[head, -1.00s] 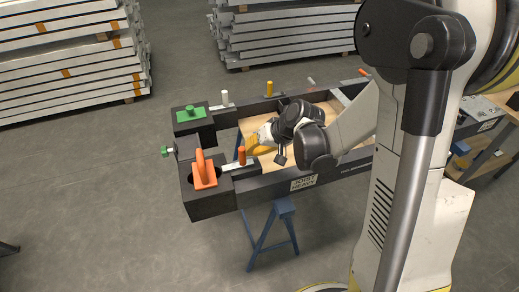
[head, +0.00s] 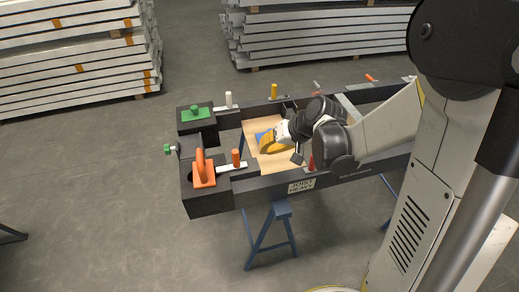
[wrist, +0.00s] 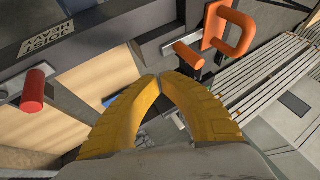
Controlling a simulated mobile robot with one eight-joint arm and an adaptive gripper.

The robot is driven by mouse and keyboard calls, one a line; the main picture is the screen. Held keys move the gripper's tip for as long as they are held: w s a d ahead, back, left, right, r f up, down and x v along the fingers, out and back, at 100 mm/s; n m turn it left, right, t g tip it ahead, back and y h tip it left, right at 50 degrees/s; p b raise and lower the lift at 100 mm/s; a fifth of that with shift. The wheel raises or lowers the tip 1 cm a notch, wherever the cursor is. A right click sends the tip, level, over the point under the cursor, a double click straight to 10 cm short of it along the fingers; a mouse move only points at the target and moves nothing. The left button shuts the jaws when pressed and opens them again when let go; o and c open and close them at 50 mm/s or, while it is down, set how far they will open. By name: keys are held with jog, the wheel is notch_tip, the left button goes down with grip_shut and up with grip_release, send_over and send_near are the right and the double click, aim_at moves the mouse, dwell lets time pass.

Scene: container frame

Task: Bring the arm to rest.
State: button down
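My gripper (head: 268,143) has two yellow fingers. In the wrist view its fingertips (wrist: 160,77) meet, with nothing seen between them. It hangs over the opening of a dark container frame (head: 262,186), above a light wooden panel (head: 262,163). An orange peg (head: 236,158) on a pale bar stands to the left of the gripper, apart from it in the head view. The peg also shows beyond the fingers in the wrist view (wrist: 188,54). My arm reaches in from the right.
The frame carries an orange handle (head: 203,170), a green block (head: 195,113), a white peg (head: 229,99), a yellow peg (head: 274,91) and a red peg (head: 312,163). A blue trestle (head: 282,209) supports it. Metal stacks (head: 75,60) stand behind.

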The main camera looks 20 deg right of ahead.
jog(key=s+d+r+n+t+h+p, duration=0.1)
jog(key=s+r+h, duration=0.3)
jog(key=s+r, duration=1)
jog(key=shift+s+d+r+h, duration=0.2)
jog(key=shift+s+d+h, duration=0.15)
jog(key=shift+s, duration=1.65)
